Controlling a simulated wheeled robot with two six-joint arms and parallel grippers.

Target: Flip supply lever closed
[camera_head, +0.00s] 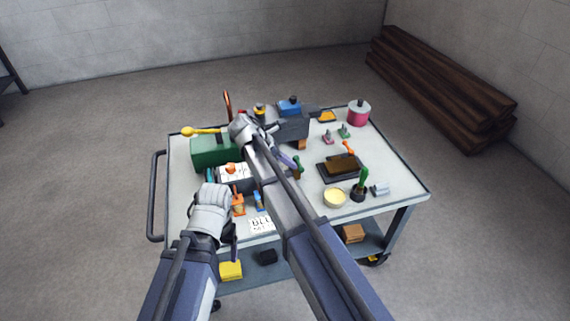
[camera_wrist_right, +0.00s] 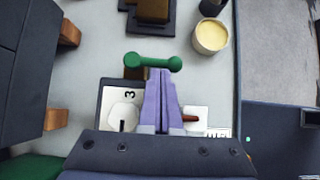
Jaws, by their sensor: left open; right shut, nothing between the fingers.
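A green lever with round ends (camera_wrist_right: 153,62) lies across the picture just beyond my right fingertips in the right wrist view; its green handle shows in the head view (camera_head: 297,168). A yellow-knobbed lever (camera_head: 203,131) sticks out above a green box (camera_head: 212,151) at the cart's left. No label tells me which is the supply lever. My right gripper (camera_wrist_right: 160,75) is shut and empty, its purple fingers pointing at the green lever; I cannot tell whether they touch it. My left gripper (camera_head: 234,241) is open, low over the cart's front left.
A dial plate marked 3 (camera_wrist_right: 120,106) and a white block (camera_wrist_right: 196,119) flank my right fingers. A cream bowl (camera_head: 334,198), a dark tray (camera_head: 339,168) and a pink canister (camera_head: 359,113) stand to the right on the cart (camera_head: 395,180). My right arm hides the cart's middle.

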